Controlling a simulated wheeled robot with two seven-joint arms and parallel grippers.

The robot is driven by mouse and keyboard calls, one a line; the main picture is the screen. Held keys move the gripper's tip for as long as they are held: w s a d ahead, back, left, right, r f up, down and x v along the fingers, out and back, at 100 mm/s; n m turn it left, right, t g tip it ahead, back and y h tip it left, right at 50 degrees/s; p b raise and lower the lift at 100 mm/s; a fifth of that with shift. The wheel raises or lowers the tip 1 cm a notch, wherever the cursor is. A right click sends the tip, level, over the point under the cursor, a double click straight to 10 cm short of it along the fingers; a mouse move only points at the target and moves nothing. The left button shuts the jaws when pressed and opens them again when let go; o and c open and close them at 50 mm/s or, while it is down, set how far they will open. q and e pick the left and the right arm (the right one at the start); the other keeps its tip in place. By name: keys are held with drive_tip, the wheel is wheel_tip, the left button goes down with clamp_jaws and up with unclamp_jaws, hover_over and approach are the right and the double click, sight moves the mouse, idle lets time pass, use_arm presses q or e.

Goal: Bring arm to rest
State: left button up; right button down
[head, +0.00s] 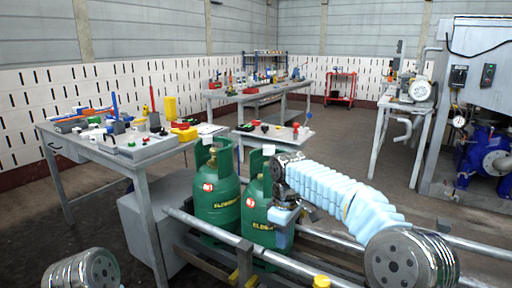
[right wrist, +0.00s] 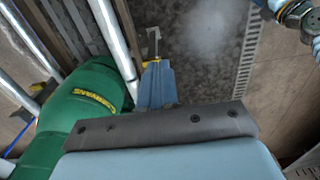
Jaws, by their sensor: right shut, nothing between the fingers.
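My right arm, in a pale blue sleeve, reaches in from the right in the head view. Its gripper (head: 284,236) points down in front of the right green gas cylinder (head: 257,205) and hides part of it. The gripper is shut and empty. In the right wrist view the shut blue fingers (right wrist: 155,85) lie beside a green cylinder (right wrist: 85,115); whether they touch it I cannot tell. A second green cylinder (head: 216,195) stands upright to the left. My left gripper is out of view.
Conveyor rails (head: 225,236) run below and in front of the cylinders. A cluttered workbench (head: 110,157) stands at the left, another bench (head: 262,92) behind. A machine with a blue pump (head: 485,150) is at the right. Open floor (head: 345,150) lies behind my right arm.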

drive_tip(key=s+f+m+y, duration=0.2)
drive_tip(key=s+f, duration=0.2)
drive_tip(key=f, duration=1)
drive_tip(key=s+f+m+y, duration=0.1)
drive_tip(key=s+f+m, duration=0.25)
drive_tip(key=f, duration=1.05)
drive_tip(key=s+d+f+m, duration=0.1)
drive_tip(key=s+f+m, duration=0.1)
drive_tip(key=s, duration=0.5)
drive_tip(key=s+d+f+m, duration=0.1)
drive_tip(key=s+f+m, duration=0.2)
drive_tip(key=s+f, duration=0.2)
drive_tip(key=s+d+f+m+y, duration=0.1)
drive_tip(key=s+f+m, duration=0.1)
drive_tip(key=s, duration=0.7)
drive_tip(key=shift+d+f+t, duration=0.25)
drive_tip(key=shift+f+t, duration=0.05)
drive_tip(key=shift+f, duration=0.45)
drive_tip(key=shift+w+a+m, duration=0.1)
drive_tip(key=shift+w+m, duration=0.05)
drive_tip(key=shift+m, duration=0.1)
